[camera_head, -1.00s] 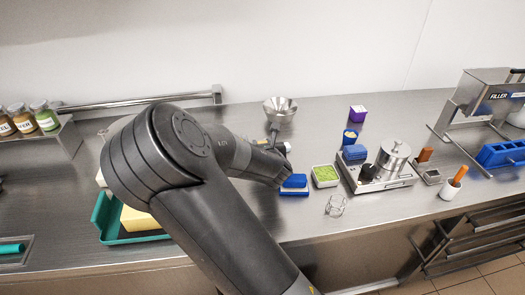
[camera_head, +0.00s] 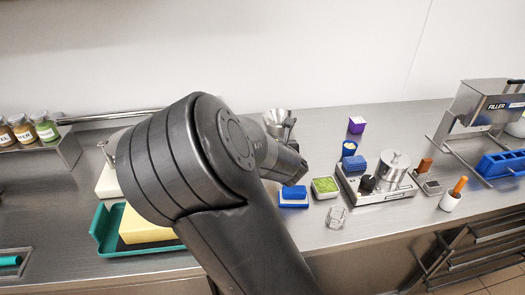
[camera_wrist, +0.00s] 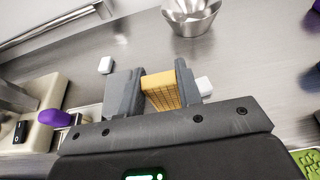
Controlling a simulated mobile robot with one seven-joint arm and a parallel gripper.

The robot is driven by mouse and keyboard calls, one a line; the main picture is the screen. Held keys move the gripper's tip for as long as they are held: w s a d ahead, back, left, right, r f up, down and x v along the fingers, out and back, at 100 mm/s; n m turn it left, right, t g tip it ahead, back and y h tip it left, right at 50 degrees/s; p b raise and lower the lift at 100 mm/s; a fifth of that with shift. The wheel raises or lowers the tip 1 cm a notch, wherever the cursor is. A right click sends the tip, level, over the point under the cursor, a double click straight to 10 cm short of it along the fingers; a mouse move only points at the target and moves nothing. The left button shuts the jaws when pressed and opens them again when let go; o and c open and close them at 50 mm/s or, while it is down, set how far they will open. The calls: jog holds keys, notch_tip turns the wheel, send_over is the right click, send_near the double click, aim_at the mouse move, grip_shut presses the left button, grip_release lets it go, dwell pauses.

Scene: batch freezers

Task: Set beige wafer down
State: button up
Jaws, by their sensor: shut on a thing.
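The beige wafer (camera_wrist: 161,90) shows in the wrist view as a tan, grid-patterned block. My gripper (camera_wrist: 155,92) is shut on it, with one grey finger on each side. Steel counter shows beyond the wafer; I cannot tell whether the wafer touches it. In the head view my arm covers the gripper and the wafer.
A steel funnel bowl (camera_wrist: 191,14) stands just beyond the gripper. Small white blocks (camera_wrist: 106,65) lie nearby. A beige device with a purple part (camera_wrist: 54,118) is at left. In the head view, a blue block (camera_head: 293,197), green-filled dish (camera_head: 325,186) and scale (camera_head: 376,184) stand right of my arm.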

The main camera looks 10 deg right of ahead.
jog(key=s+d+r, duration=0.4)
jog(key=d+r, duration=0.1)
jog(key=d, duration=0.2)
jog(key=w+d+m+h, duration=0.15)
jog(key=w+d, duration=0.35)
jog(key=d, duration=0.5)
jog(key=w+d+m+g+h, duration=0.15)
jog(key=w+d, duration=0.25)
jog(key=d, duration=0.6)
jog(key=w+d+m+t+h, duration=0.15)
jog(key=w+d, duration=0.35)
jog(key=d, duration=0.5)
jog(key=shift+g+h, duration=0.35)
jog(key=shift+g, duration=0.15)
jog(key=shift+w+a+f, duration=1.1)
jog(key=shift+w+f, duration=0.35)
jog(key=shift+f, duration=0.35)
jog(key=shift+w+a+f, duration=1.05)
jog(key=shift+w+f, duration=0.35)
jog(key=shift+f, duration=0.4)
jog(key=shift+w+a+f, duration=1.1)
jog(key=shift+w+f, duration=0.35)
jog(key=shift+f, duration=0.35)
jog(key=shift+f, duration=0.15)
jog(key=o, duration=1)
